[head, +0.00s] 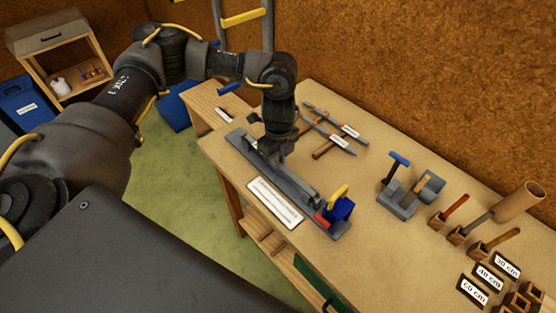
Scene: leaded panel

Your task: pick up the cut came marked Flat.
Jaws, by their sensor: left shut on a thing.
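My left gripper (274,152) reaches down over a long grey bench tool (247,148) on the workbench. It is shut on a grey came (297,184) lying along that tool. The fingertips are partly hidden by the wrist, and I cannot read any Flat mark on the held piece. A white printed plate (274,203) lies in front of the tool. The tool has a blue and red block with a yellow handle (339,194) at its right end. My right gripper is not in view.
Grey strips with white labels (338,140) lie behind the tool. A clamp-like tool with a blue handle (399,160) stands right of them. Wooden holders with handled tools (455,207) and length signs (489,277) fill the right end. The bench middle (395,250) is clear.

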